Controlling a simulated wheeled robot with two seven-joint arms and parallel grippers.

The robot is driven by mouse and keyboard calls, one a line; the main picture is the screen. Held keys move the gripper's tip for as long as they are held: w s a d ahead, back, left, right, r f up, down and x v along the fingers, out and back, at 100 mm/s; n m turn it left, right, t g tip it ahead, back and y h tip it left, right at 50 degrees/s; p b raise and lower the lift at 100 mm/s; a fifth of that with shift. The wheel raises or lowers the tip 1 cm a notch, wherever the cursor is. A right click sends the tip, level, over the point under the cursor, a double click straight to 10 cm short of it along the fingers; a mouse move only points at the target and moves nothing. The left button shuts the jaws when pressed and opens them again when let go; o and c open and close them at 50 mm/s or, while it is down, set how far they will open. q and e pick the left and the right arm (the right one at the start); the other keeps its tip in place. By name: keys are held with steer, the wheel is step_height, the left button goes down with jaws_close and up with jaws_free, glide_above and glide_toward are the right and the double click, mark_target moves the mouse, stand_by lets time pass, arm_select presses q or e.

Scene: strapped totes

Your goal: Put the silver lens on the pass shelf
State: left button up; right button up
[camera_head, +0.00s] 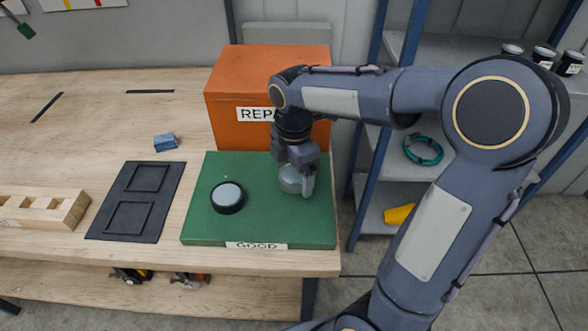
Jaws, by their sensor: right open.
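On the green mat (215,232) labelled GOOD lie two lenses. The black-rimmed lens (228,197) is left of centre. The silver lens (291,179) is toward the mat's right side, partly hidden by my right gripper (300,180). My right gripper points down at the silver lens, with its fingers open beside it. My left gripper is not in view. No shelf labelled "pass" can be read; the grey shelf unit (447,50) with blue posts stands at the right.
An orange box (225,112) with a partly covered label stands behind the mat. A black tray (137,200), a wooden block (42,206) and a blue cloth (165,142) lie to the left. The shelves hold dark jars (542,56), a teal coil (423,149) and a yellow item (399,214).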

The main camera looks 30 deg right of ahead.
mark_target(294, 174)
step_height(294, 174, up, 12)
steer(key=p, duration=0.1)
steer(key=s+a+f+m+t+y, duration=0.1)
steer(key=s+f+m+t, duration=0.1)
steer(key=s+m, duration=0.3)
steer(key=s+a+f+m+t+y, duration=0.1)
steer(key=s+a+f+m, duration=0.1)
steer(key=s+f+m, duration=0.2)
steer(key=s+a+f+m+t+y, duration=0.1)
steer(key=s+f+m+t, duration=0.1)
steer(key=s+m, duration=0.6)
steer(key=shift+a+f+m+t+y, duration=0.15)
steer(key=shift+f+m+y, duration=0.1)
steer(key=shift+m, duration=0.55)
steer(key=shift+a+f+m+t+y, duration=0.1)
steer(key=shift+f+m+t+y, duration=0.1)
steer(key=shift+m, duration=0.6)
